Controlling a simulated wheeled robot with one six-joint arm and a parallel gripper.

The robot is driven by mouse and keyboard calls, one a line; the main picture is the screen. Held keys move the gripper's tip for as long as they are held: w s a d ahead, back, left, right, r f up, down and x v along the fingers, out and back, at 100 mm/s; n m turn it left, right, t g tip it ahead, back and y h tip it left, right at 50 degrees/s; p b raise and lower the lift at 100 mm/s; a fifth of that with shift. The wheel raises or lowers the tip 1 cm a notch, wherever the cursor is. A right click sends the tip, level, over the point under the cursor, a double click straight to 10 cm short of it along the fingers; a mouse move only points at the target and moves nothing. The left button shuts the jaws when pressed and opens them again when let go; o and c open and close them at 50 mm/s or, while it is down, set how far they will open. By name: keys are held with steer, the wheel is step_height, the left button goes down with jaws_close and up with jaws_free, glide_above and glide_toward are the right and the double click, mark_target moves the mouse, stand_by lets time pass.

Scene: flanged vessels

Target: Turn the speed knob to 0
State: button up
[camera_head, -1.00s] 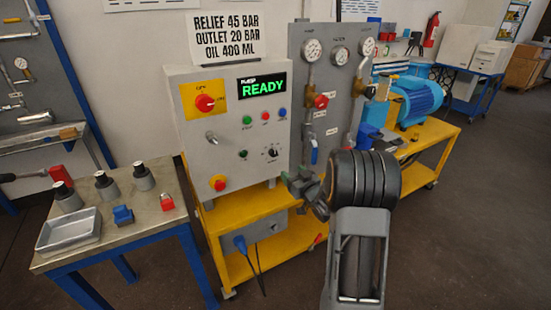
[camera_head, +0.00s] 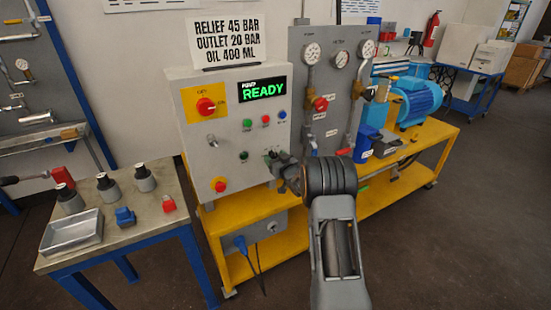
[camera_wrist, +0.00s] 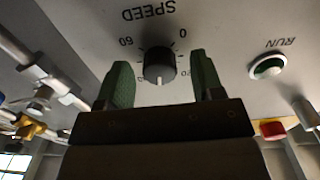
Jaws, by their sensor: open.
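The speed knob (camera_wrist: 159,62) is small, round and black with a white pointer line, on the grey control panel. In the wrist view the panel is upside down: the word SPEED stands above the knob, 60 at upper left and 0 at upper right. The pointer aims down in that picture, away from the 0. My gripper (camera_wrist: 159,68) is open, with one green finger on each side of the knob. I cannot tell whether they touch it. In the head view my gripper (camera_head: 278,161) is at the panel's lower right and mostly covers the knob.
In the wrist view a green RUN button (camera_wrist: 267,67) lies right of the knob. The panel also has a READY display (camera_head: 262,88), a red-and-yellow switch (camera_head: 206,106) and a red emergency button (camera_head: 219,184). Gauges and valve pipes (camera_head: 320,101) stand to the right.

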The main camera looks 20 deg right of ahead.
steer(key=c, duration=0.9)
steer(key=shift+f+b, duration=0.1)
steer(key=shift+b, duration=0.3)
